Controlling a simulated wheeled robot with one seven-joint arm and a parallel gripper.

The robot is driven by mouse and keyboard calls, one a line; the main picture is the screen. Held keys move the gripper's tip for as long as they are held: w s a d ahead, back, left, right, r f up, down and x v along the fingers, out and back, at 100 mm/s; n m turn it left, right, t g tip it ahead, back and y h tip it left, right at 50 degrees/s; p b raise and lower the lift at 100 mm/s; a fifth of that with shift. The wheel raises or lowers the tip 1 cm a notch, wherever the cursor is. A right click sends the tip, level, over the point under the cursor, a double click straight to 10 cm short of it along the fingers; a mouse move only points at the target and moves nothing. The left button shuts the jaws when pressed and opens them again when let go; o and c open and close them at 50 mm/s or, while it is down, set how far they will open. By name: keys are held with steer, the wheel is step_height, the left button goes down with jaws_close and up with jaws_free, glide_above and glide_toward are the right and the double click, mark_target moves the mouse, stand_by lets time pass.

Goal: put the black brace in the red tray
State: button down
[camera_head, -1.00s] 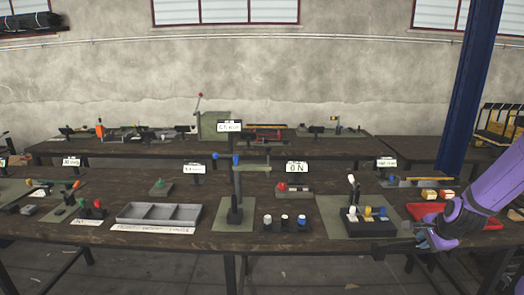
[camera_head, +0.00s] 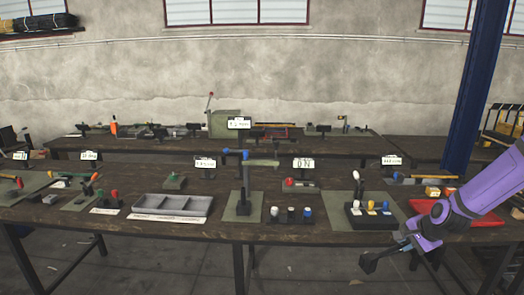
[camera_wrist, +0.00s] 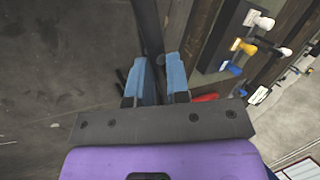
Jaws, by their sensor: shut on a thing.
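The black brace (camera_head: 369,263) is in my gripper (camera_head: 394,249), in front of the table's front edge in the head view. In the wrist view my gripper's blue fingers (camera_wrist: 159,68) are close together, with dark material between them; the brace's outline is hard to tell there from the dark parts behind. The red tray (camera_head: 484,222) lies at the right end of the front table, partly hidden behind my purple arm. A red patch, likely the tray, shows beside the fingers in the wrist view (camera_wrist: 206,97). The brace is apart from the tray, to its left and lower in the picture.
A black block with white, yellow and blue knobs (camera_head: 371,214) stands left of the tray. A grey compartment tray (camera_head: 172,205) and a press (camera_head: 244,190) stand farther left. A blue column (camera_head: 476,90) rises behind.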

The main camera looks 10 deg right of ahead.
steer(key=w+a+f+n+g+y, duration=0.1)
steer(key=w+a+f+n+g, duration=0.1)
steer(key=a+n, duration=0.3)
steer(key=w+a+f+n+g+y, duration=0.2)
steer(key=w+a+n, duration=0.2)
steer(key=a, duration=0.7)
steer(key=w+a+f+n+g+y, duration=0.1)
steer(key=w+a+f+n, duration=0.1)
steer(key=a+n, duration=0.4)
steer(key=shift+w+a+f+n+g+y, duration=0.35)
steer(key=shift+w+a, duration=0.4)
steer(key=shift+a, duration=0.65)
steer(key=shift+r, duration=0.1)
